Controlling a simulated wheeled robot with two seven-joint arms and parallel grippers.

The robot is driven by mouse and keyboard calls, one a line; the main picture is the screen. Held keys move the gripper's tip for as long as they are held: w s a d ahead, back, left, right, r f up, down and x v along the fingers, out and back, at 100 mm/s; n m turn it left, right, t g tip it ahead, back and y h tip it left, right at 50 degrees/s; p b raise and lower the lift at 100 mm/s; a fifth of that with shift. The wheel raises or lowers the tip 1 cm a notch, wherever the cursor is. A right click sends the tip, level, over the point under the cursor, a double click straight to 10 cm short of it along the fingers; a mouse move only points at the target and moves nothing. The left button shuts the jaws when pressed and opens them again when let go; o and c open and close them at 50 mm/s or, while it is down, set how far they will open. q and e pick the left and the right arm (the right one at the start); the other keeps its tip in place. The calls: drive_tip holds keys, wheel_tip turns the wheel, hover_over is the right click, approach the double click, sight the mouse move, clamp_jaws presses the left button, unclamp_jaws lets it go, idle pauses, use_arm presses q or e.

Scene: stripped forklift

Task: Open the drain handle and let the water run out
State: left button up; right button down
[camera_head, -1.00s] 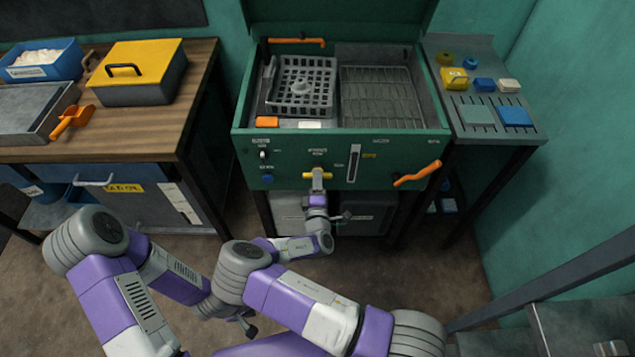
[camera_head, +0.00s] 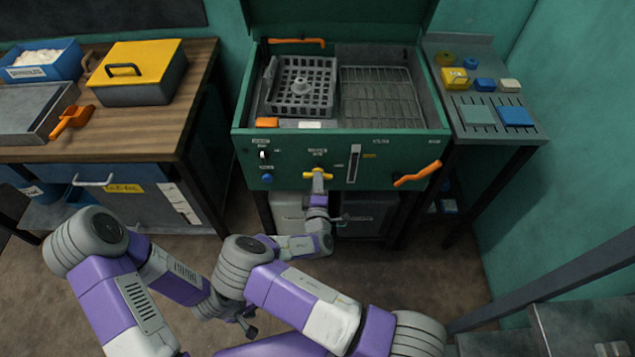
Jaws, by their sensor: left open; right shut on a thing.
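The green wash unit (camera_head: 215,115) is not where I point; its green front panel (camera_head: 400,152) faces me at the centre. A yellow T-shaped handle (camera_head: 308,175) sits low in the middle of the panel. My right gripper (camera_head: 318,182) is shut on this handle from below and hides its middle. An orange lever (camera_head: 418,174) slants upward at the panel's right. My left gripper (camera_head: 249,329) hangs low in front, open and empty, away from the panel, and is partly hidden by arm links. The basin holds a grey basket (camera_head: 300,85) and a wire rack (camera_head: 380,98); no water surface is clear.
A wooden bench (camera_head: 190,110) on the left carries a yellow-lidded box (camera_head: 145,70), a blue tub (camera_head: 40,62) and an orange scoop (camera_head: 72,120). A side shelf (camera_head: 480,130) stands right. Steps and a rail fill the lower right. Floor is free between.

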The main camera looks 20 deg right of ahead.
drive_tip(key=shift+m+b, duration=3.25)
drive_tip(key=shift+m, duration=4.95)
drive_tip(key=c, duration=1.1)
unclamp_jaws()
drive_tip(key=shift+s, duration=0.1)
drive_tip(key=p+v, duration=0.1)
drive_tip(key=v, duration=0.6)
drive_tip(key=shift+s+a, duration=0.1)
drive_tip(key=shift+s, duration=0.15)
